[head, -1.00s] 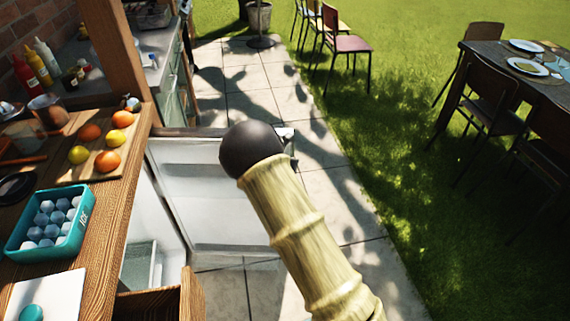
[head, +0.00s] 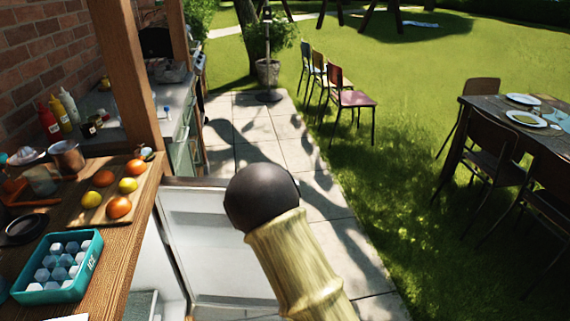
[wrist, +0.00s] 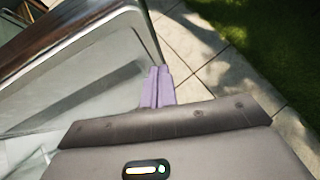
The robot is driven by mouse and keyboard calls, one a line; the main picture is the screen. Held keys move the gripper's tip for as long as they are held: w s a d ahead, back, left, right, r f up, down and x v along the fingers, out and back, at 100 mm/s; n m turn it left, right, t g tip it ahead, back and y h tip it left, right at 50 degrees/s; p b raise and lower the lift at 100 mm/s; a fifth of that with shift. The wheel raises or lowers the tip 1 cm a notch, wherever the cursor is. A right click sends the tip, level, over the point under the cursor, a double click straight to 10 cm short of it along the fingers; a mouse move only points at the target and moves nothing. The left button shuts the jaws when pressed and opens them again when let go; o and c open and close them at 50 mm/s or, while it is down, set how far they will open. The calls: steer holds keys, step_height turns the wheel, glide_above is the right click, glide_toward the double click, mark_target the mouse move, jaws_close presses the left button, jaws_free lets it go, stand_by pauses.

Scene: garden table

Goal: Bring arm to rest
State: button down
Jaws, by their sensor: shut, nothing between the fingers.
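My gripper (wrist: 157,88) shows in the wrist view as two purple fingers pressed together, with nothing between them. It is above the paving, beside a pale panel (wrist: 105,60) with a dark edge, which looks like the open fridge door. I cannot tell whether the fingers touch it. In the head view, my arm (head: 290,255) rises from the bottom middle as a bamboo-like link with a dark round end. My gripper is hidden or out of frame there.
The open white fridge door (head: 215,240) is left of and behind my arm. Paving (head: 270,125) and grass (head: 420,130) lie beyond; a set table (head: 490,115) stands right.

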steer(key=s+d+r+m+g, duration=0.3)
steer(key=s+d+m, duration=0.3)
steer(key=s+m, duration=0.45)
steer(key=s+d+r+m+g, duration=0.25)
steer(key=s+d+m, duration=0.35)
steer(key=s+m, duration=0.5)
steer(key=s+r+m+y, duration=0.3)
steer(key=s+m, duration=0.7)
steer(key=m, duration=0.1)
step_height(320, 180, up, 16)
steer(key=p, duration=1.6)
steer(key=shift+s+a+f+g, duration=0.15)
steer(key=shift+a+f+g, duration=0.1)
steer(key=shift+a+g, duration=0.2)
steer(key=shift+n, duration=0.25)
steer(key=shift+d, duration=0.1)
